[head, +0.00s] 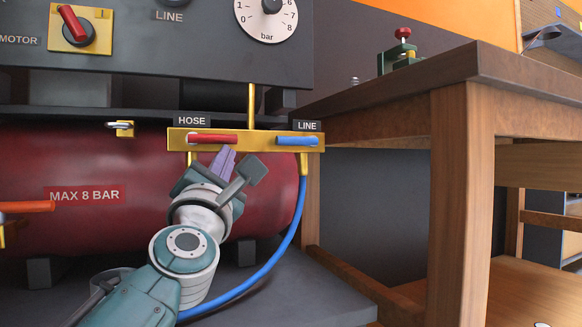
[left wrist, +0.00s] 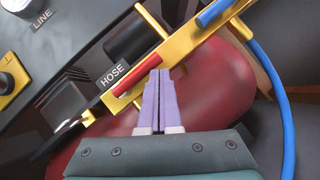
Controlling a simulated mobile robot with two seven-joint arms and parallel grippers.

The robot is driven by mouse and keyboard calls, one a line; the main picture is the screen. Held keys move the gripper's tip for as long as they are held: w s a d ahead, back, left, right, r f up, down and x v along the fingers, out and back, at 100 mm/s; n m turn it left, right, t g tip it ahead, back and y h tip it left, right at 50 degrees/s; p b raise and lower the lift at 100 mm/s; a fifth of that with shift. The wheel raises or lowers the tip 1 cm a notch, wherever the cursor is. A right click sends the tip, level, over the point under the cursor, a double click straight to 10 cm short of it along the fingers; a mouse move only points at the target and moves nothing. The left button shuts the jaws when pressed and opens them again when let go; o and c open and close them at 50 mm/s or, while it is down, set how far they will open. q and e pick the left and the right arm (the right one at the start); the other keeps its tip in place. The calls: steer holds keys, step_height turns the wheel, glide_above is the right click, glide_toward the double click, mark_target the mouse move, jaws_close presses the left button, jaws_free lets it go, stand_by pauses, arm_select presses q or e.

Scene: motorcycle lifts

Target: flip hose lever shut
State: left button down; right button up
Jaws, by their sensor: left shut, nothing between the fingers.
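The red hose lever (head: 213,138) lies level along the yellow manifold bar (head: 258,141), under the HOSE label (head: 191,121). It also shows in the left wrist view (left wrist: 130,81) beside the fingertips. My left gripper (head: 227,154) is shut and empty, its purple fingers pointing up at the lever's right end from just below. In the left wrist view the closed fingertips (left wrist: 158,73) are close to that end; I cannot tell whether they touch it. My right gripper is not in view.
A blue lever (head: 296,141) under the LINE label sits right of the red one, with a blue hose (head: 270,263) hanging below. The red tank (head: 110,170) is behind my gripper. A wooden bench (head: 460,100) stands at right.

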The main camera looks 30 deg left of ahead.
arm_select(q)
steer(key=p+v, duration=0.1)
steer(key=v, duration=0.9)
stand_by(0.3)
